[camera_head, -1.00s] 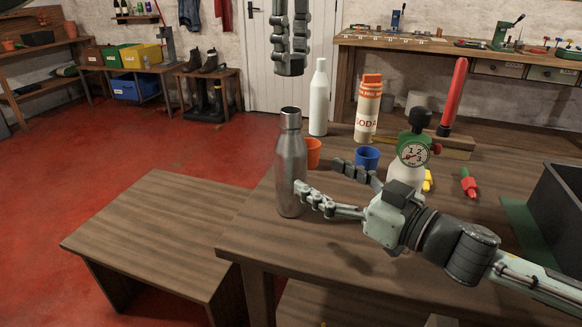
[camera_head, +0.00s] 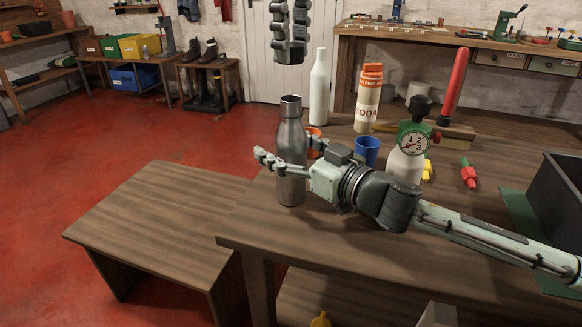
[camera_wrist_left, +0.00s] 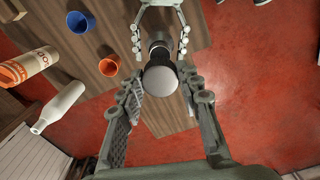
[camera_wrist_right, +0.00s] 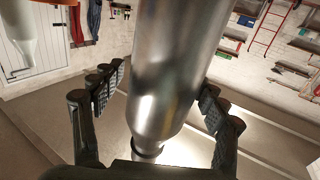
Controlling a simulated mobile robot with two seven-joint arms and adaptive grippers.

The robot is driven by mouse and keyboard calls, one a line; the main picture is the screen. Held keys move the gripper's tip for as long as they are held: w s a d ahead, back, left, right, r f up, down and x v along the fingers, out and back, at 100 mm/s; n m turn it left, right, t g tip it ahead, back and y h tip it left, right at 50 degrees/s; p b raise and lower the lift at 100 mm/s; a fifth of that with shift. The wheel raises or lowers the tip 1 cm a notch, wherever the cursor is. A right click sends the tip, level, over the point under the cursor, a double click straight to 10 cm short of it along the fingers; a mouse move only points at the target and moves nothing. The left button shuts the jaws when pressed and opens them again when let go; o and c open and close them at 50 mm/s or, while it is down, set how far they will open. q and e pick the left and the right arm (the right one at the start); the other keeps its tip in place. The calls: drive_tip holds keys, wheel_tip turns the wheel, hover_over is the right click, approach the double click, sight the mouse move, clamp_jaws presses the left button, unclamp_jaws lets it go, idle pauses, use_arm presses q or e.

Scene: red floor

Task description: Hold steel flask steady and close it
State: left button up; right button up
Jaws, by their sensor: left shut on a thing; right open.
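The steel flask (camera_head: 291,185) stands upright on the near left part of the workbench, its dark open-looking mouth at the top; it fills the middle of the right wrist view (camera_wrist_right: 175,70). My right gripper (camera_head: 290,152) is open, with a finger on either side of the flask's body; I cannot tell if they touch it. My left gripper (camera_head: 289,52) points down above the flask, apart from it. In the left wrist view it is shut on a round grey lid (camera_wrist_left: 160,80), which hides part of the flask below.
Close behind the flask are an orange cup (camera_head: 314,132) and a blue cup (camera_head: 367,150). A white bottle (camera_head: 318,90), a soda container (camera_head: 368,100) and a gauge-topped bottle (camera_head: 408,160) stand farther back or right. A dark bin (camera_head: 562,205) is at right. The lower table (camera_head: 150,220) is clear.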

drive_tip(key=shift+x, duration=0.95)
clamp_jaws()
